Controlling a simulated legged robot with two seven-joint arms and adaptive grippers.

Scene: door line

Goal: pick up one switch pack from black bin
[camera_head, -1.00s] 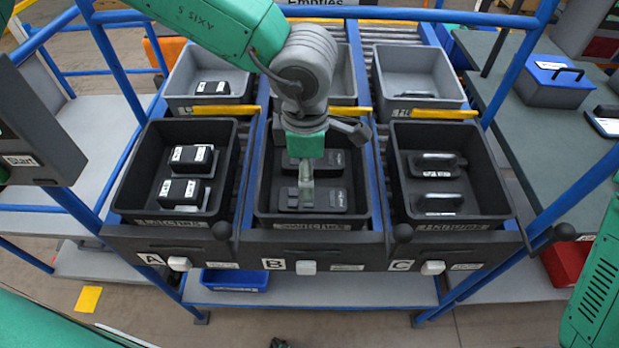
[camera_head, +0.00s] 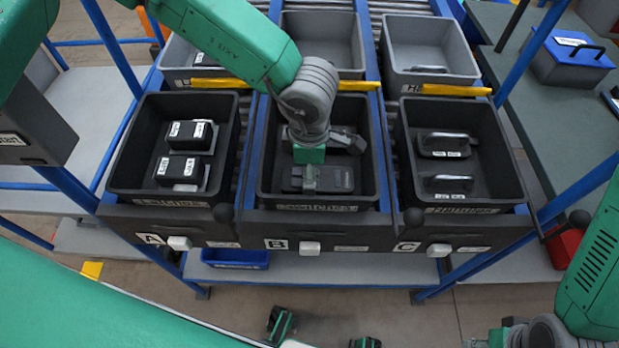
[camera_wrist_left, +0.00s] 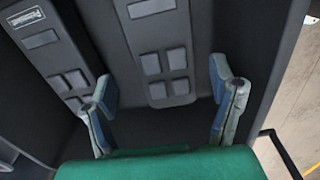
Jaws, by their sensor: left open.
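The black bin (camera_head: 262,165) in the middle lane B has a switches label on its front rim. It holds two dark switch packs, a front pack (camera_head: 339,180) and a rear pack (camera_head: 352,143) partly hidden by my left wrist. My left gripper (camera_head: 310,182) points down into this bin at the front pack. In the left wrist view, my open left fingers (camera_wrist_left: 162,78) stand on either side of one grey pack (camera_wrist_left: 155,45), with gaps on both sides. A second pack (camera_wrist_left: 55,45) lies to its left. My right arm shows at the lower right; its fingers are not visible.
A black bin (camera_head: 118,170) with white-labelled packs stands left, and another black bin (camera_head: 408,175) with handles stands right. Grey bins (camera_head: 430,60) sit behind. Blue rack posts (camera_head: 110,45) flank the lanes. The middle bin's walls stand close around my left gripper.

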